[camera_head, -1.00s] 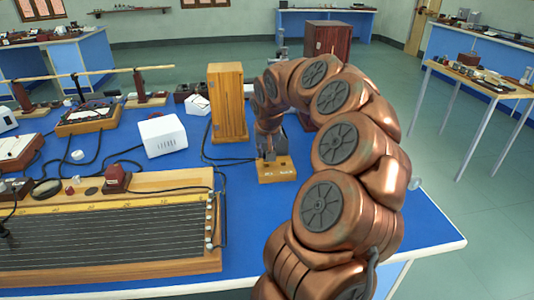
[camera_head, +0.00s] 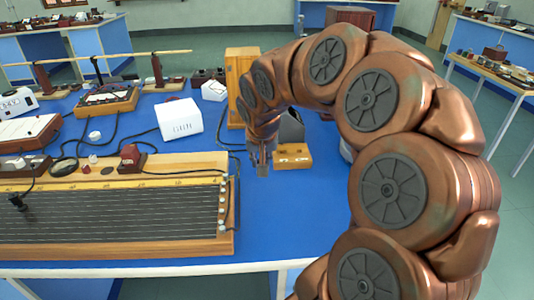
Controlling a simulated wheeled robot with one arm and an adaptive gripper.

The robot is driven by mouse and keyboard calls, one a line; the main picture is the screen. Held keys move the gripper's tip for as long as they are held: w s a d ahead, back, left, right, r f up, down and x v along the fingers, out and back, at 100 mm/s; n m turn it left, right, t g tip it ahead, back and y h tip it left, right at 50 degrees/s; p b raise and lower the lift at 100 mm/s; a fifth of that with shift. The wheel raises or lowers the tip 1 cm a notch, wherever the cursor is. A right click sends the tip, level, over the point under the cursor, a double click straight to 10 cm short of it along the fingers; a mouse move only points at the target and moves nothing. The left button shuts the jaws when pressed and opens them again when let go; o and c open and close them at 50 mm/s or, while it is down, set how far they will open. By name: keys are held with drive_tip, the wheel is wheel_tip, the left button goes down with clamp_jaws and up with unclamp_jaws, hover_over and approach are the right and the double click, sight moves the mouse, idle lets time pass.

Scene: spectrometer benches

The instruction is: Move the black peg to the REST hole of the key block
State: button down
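The key block (camera_head: 293,157) is a small light-wood block on the blue bench top, in the middle of the head view. Its holes and lettering are too small to make out. My gripper (camera_head: 262,170) points down just left of the block and slightly nearer to me. It looks apart from the block, though its height above the bench is hard to judge. The fingers are tiny and dark, so I cannot tell whether they are open or shut. I cannot make out the black peg, either in the fingers or in the block.
A tall wooden box (camera_head: 238,88) stands behind the gripper, and a white box (camera_head: 179,119) stands to its left. A long wooden wire board (camera_head: 110,222) fills the front left. Black cables (camera_head: 130,135) lie between them. The blue bench top (camera_head: 282,215) in front of the block is clear.

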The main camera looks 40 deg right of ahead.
drive_tip(key=shift+w+p+v, duration=0.15)
drive_tip(key=shift+p+v, duration=0.05)
drive_tip(key=shift+v, duration=0.6)
drive_tip(key=shift+w+p+v, duration=0.15)
drive_tip(key=shift+v, duration=0.6)
